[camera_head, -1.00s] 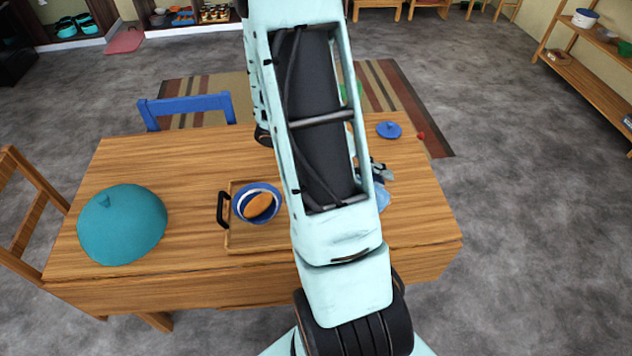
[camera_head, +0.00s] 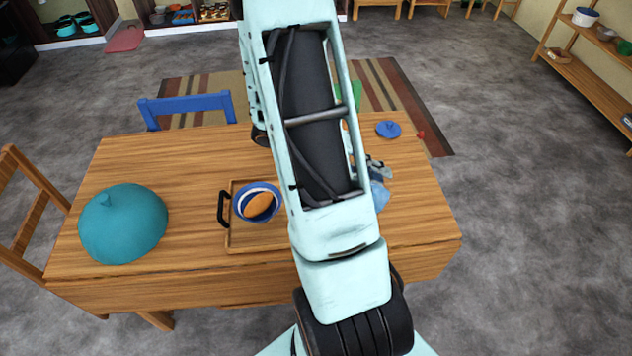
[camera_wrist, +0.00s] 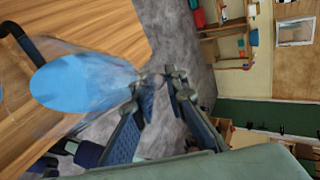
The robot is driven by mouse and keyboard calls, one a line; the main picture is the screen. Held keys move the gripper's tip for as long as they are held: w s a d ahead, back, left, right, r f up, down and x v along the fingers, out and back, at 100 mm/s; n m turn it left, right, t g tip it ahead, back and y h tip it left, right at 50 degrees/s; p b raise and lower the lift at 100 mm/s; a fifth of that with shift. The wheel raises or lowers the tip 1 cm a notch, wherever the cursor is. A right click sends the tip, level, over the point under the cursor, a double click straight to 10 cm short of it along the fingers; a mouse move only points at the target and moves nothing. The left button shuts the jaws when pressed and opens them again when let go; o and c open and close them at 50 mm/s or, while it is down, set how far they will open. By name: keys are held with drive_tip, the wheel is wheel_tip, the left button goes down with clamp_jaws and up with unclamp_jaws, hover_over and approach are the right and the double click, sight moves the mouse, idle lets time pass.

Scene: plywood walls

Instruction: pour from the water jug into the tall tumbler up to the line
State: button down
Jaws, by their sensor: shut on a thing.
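The water jug (camera_wrist: 78,84) is clear, with blue water in it. In the wrist view it is at the left, in front of the tabletop and partly see-through. My gripper (camera_wrist: 162,82) is shut at the jug's near side, apparently on its handle. In the head view the light blue of the jug (camera_head: 380,196) shows just right of my arm, with part of my gripper (camera_head: 376,168) above it. Most of the jug is hidden there by my arm. I cannot make out the tall tumbler or its line in either view.
On the wooden table (camera_head: 170,165) are a wooden tray (camera_head: 240,236) with black handle, a blue-and-white bowl (camera_head: 242,212) holding an orange-brown thing, a teal domed thing (camera_head: 122,224) and a blue lid (camera_head: 388,129). A blue chair (camera_head: 188,104) stands behind. The table's right front is clear.

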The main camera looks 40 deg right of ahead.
sight(387, 182)
drive_tip(key=shift+s+f+b, duration=0.1)
drive_tip(key=shift+f+b, duration=0.25)
drive_tip(key=shift+b, duration=0.1)
drive_tip(key=shift+s+d+f+m+t+y+b, duration=0.15)
drive_tip(key=shift+s+d+f+t+y+b, duration=0.1)
drive_tip(key=shift+s+f+t+y, duration=0.2)
drive_tip(key=shift+s+d+f+m+t+y+b, duration=0.15)
drive_tip(key=shift+s+f+t+y+b, duration=0.15)
drive_tip(key=shift+f, duration=0.25)
drive_tip(key=shift+s+d+f+t, duration=0.1)
drive_tip(key=shift+f+t, duration=0.25)
drive_tip(key=shift+f, duration=0.05)
drive_tip(key=shift+s+d+r+t+y+p, duration=0.25)
drive_tip(key=shift+s+r+t+y+p, duration=0.3)
drive_tip(key=shift+p, duration=0.45)
drive_tip(key=s+d+f+m+t+y, duration=0.1)
drive_tip(key=s+d+f+t+y, duration=0.1)
drive_tip(key=t, duration=0.4)
drive_tip(key=shift+s+d+f+m+y+b, duration=0.35)
drive_tip(key=shift+s+f+y, duration=0.4)
drive_tip(key=shift+s, duration=0.45)
